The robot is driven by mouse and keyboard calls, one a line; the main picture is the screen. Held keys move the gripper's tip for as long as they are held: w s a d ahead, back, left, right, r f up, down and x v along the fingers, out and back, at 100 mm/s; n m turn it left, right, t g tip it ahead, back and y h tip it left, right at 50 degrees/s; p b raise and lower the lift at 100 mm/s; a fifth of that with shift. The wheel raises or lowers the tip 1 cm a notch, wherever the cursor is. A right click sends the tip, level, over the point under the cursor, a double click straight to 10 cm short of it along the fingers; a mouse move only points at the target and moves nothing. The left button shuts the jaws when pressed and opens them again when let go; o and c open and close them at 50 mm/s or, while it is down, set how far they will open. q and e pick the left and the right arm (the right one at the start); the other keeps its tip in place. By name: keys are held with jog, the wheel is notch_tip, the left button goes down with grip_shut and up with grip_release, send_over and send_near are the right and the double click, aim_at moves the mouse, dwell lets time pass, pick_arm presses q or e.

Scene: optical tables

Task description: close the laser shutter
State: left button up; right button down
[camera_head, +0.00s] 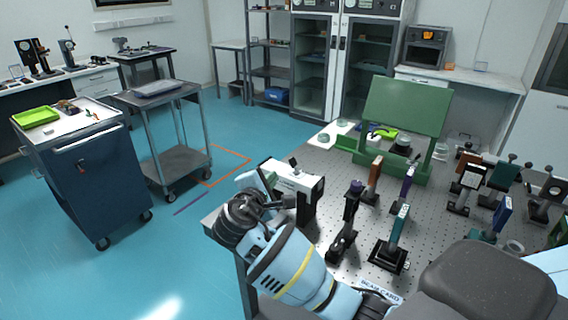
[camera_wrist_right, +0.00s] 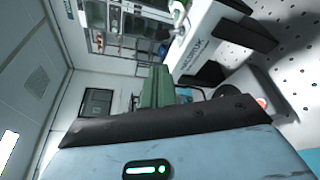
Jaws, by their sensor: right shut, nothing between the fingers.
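A white laser box (camera_head: 298,180) with a dark front end stands at the near left edge of the perforated optical table (camera_head: 330,175). A small dark lever-like part (camera_head: 294,163) sticks up from its top; I cannot tell the shutter's position. The box's white lettered side (camera_wrist_right: 200,38) fills the upper middle of the right wrist view. My right gripper (camera_head: 286,203) is shut and empty, close beside the near side of the laser box; whether it touches is unclear. My left gripper is not in view.
Several optic mounts, including a teal one (camera_head: 398,226) and a purple one (camera_head: 407,183), stand right of the laser. A green panel (camera_head: 407,106) rises behind them.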

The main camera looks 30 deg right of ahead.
aim_at(283, 175)
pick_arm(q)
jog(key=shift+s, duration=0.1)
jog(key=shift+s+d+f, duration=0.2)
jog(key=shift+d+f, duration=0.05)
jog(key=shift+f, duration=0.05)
pick_arm(e)
jog(key=x, duration=1)
jog(key=shift+r, duration=0.1)
pick_arm(q)
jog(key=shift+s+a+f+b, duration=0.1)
jog(key=shift+b, duration=0.2)
